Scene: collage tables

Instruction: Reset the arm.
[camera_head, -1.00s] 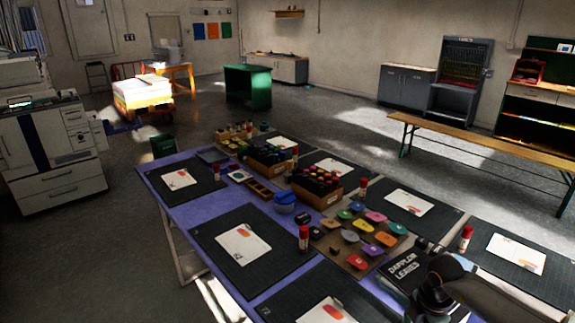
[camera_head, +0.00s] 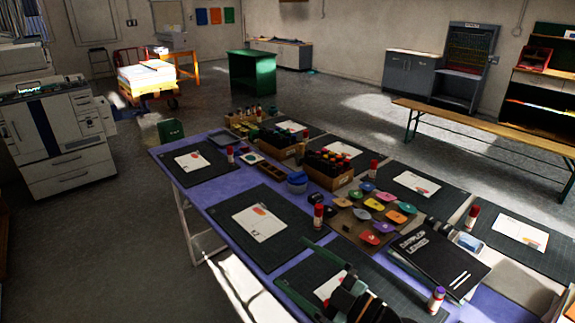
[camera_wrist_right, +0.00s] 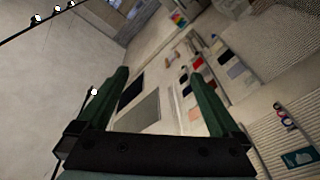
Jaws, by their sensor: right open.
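My right gripper (camera_head: 291,262) is open and empty in the head view. Its two green fingers point up and left, above the near cutting mat (camera_head: 395,282) and its white card (camera_head: 331,287), part of which my gripper hides. In the right wrist view the open fingers (camera_wrist_right: 158,78) have nothing between them and face a wall with hung cards and sheets. My left gripper is not in the head view.
A bench (camera_head: 480,125) stands behind. Open floor lies to the left.

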